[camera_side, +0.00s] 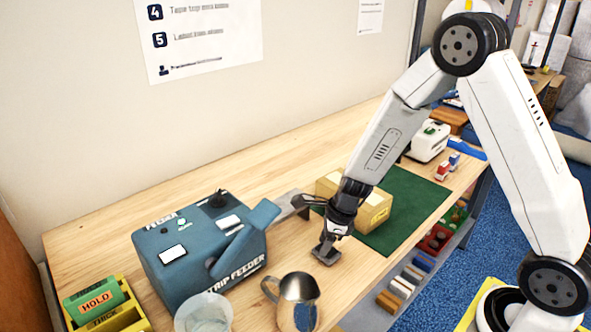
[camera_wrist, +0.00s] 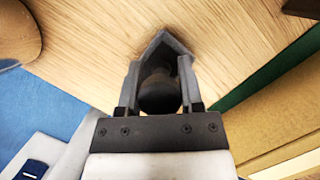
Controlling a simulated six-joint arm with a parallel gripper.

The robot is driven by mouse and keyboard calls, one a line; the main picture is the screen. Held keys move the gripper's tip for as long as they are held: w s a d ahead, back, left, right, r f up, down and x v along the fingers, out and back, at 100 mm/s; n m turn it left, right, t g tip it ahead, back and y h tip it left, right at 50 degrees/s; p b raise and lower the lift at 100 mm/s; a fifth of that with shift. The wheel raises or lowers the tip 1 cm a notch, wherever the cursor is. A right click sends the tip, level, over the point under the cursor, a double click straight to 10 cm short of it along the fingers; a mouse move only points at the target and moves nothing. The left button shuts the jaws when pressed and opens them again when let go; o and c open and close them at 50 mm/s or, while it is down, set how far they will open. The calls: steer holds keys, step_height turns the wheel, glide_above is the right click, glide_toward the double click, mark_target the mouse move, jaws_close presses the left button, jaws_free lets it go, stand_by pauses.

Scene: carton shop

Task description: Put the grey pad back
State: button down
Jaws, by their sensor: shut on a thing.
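My gripper (camera_side: 331,238) is low over the bench, between the blue strip feeder and the carton. It is shut on the dark knob (camera_wrist: 160,93) of the grey pad (camera_side: 326,256). In the wrist view the grey pad (camera_wrist: 166,47) shows a pointed outline beyond the knob, with my fingers (camera_wrist: 159,72) on either side. The pad is at or just above the wood; I cannot tell whether it touches. The blue strip feeder (camera_side: 185,270) stands to the left, with a grey strip plate (camera_side: 291,203) at its right end.
A carton (camera_side: 375,212) sits on a green mat (camera_side: 415,200) behind my gripper. A metal jug (camera_side: 298,300) and a clear cup (camera_side: 203,314) stand in front. A yellow holder (camera_side: 128,318) with a green HOLD block (camera_side: 95,301) is at front left. A white machine (camera_side: 428,142) stands farther back.

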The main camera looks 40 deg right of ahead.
mark_target(340, 252)
steer(key=shift+f, duration=0.15)
steer(key=shift+c, duration=1.2)
jaws_free()
steer(key=shift+r, duration=0.2)
steer(key=v, duration=1.2)
steer(key=shift+s+f, duration=0.1)
steer(key=shift+s, duration=0.05)
steer(key=s+a+n+h, duration=0.1)
steer(key=s+n, duration=0.3)
steer(key=n, duration=0.9)
steer(key=s+a+f+n+h, duration=0.1)
steer(key=s+n, duration=0.4)
steer(key=n, duration=0.9)
steer(key=shift+s, duration=0.25)
